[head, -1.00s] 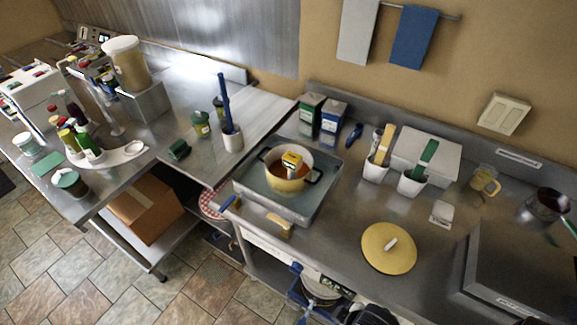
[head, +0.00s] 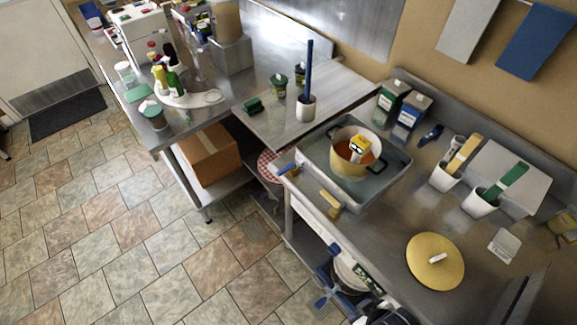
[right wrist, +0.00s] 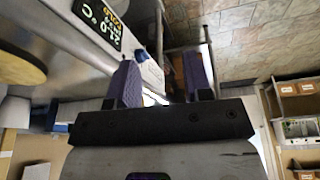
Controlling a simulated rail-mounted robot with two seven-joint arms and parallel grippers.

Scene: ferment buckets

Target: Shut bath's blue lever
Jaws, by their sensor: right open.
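The bath (head: 316,150) is a grey metal tray of water on the bench, with a pot standing in it. A blue lever (head: 286,168) sticks out at its front left corner, at the bench edge. Its exact setting is too small to tell. My right gripper (head: 325,277) is low in front of the bench, below and to the right of that lever and apart from it. In the right wrist view, my open right gripper (right wrist: 158,80) has dark purple fingers with nothing held between them. My left gripper is not in view.
A display (right wrist: 98,22) and a blue knob (right wrist: 141,55) on the bench front are close to my right gripper. A yellow-handled part (head: 330,203) sits at the bench edge before the bath. A yellow lid (head: 436,262) lies right. Floor at left is clear.

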